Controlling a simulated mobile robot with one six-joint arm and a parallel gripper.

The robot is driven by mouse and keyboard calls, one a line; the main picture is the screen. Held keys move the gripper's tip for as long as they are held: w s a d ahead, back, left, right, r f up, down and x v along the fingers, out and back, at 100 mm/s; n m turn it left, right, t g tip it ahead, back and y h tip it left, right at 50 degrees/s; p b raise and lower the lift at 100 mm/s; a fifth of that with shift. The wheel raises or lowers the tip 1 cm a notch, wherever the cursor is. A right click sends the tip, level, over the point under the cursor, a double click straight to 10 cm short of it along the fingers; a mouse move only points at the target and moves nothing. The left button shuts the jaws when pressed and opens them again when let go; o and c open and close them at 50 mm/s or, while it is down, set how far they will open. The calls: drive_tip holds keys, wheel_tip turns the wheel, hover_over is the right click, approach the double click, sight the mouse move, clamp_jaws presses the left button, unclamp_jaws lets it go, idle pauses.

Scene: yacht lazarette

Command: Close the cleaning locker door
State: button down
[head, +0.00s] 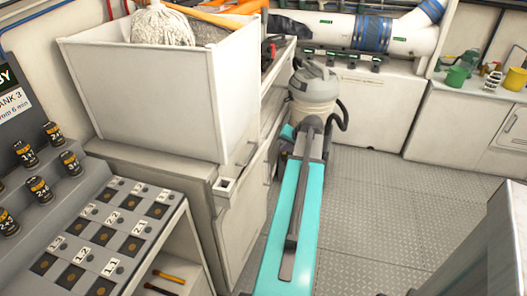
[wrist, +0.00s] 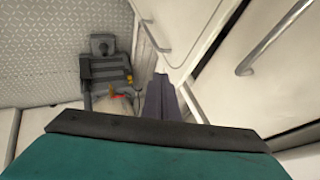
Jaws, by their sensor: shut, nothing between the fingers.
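My gripper (wrist: 162,82) shows in the wrist view as a narrow dark pair of fingers beyond the teal and black edge of my wrist; it is shut and empty. Just ahead and to its right is a white door panel (wrist: 183,28) with a bar handle (wrist: 150,35); I take it for the cleaning locker door, but I cannot tell how far it stands open. Touching or apart is unclear. In the head view my teal arm reaches along the white cabinet front (head: 245,225), and the fingertips are not clearly visible there.
A grey canister vacuum (head: 315,88) stands on the floor beyond my arm. A white bin (head: 140,90) holding a mop head (head: 160,22) sits on the cabinet. A numbered grey rack (head: 105,235) is at left. The plated floor (head: 375,210) to the right is clear.

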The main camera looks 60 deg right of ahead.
drive_tip(key=shift+w, duration=0.15)
drive_tip(key=p, duration=0.2)
approach(264, 156)
wheel_tip(264, 156, down, 3)
drive_tip(key=w+d, duration=0.1)
drive_tip(key=d, duration=0.1)
drive_tip(key=shift+w+a+f, duration=0.2)
drive_tip(key=shift+w+a, duration=0.1)
drive_tip(key=shift+w, duration=0.35)
idle(0.3)
